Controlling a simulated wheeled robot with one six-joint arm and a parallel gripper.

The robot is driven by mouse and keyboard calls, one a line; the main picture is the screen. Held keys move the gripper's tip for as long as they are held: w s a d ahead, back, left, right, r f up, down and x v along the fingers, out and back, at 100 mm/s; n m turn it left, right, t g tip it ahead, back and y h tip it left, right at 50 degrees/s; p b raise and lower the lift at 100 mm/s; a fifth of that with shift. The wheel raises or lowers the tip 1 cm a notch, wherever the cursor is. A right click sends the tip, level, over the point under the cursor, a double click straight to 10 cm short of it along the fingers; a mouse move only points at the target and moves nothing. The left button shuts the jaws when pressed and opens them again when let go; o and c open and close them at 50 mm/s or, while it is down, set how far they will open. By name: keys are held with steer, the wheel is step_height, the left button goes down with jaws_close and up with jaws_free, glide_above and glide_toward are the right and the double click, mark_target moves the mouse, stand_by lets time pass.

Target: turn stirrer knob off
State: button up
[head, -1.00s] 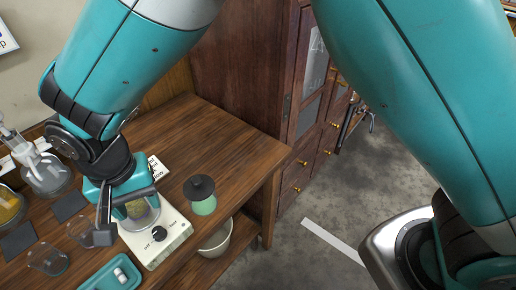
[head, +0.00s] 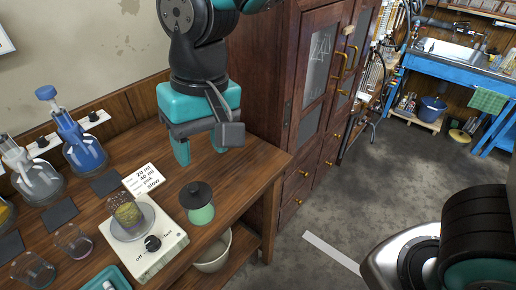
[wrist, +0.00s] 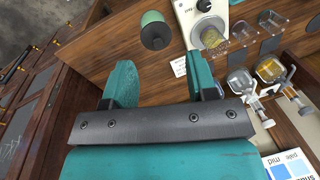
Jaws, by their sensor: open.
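The white stirrer (head: 148,262) stands on the wooden bench, with a small beaker (head: 124,212) of yellow-green contents on its round plate. Its black knob (head: 153,243) is on the front part of the top, with "off" printed to its left and another label to its right. I cannot tell which way the knob points. In the wrist view the knob (wrist: 203,5) shows at the top edge, beyond the right finger. My gripper (head: 200,150) is open and empty, above the bench, behind and to the right of the stirrer, touching nothing.
A green jar with a black lid (head: 200,203) stands just right of the stirrer. A white card (head: 144,180) lies behind it. A wooden cabinet (head: 263,90) rises on the right.

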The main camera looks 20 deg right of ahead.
steer(key=s+d+n+y+b, duration=0.1)
steer(key=s+d, duration=0.3)
steer(key=d, duration=0.3)
steer(key=shift+s+d+r+n, duration=0.2)
steer(key=shift+d+n, duration=0.1)
steer(key=shift+n, duration=0.1)
steer(key=s+d+n+y, duration=0.1)
steer(key=s+d, duration=0.3)
steer(key=s, duration=0.1)
steer(key=shift+d, duration=0.1)
stand_by(0.5)
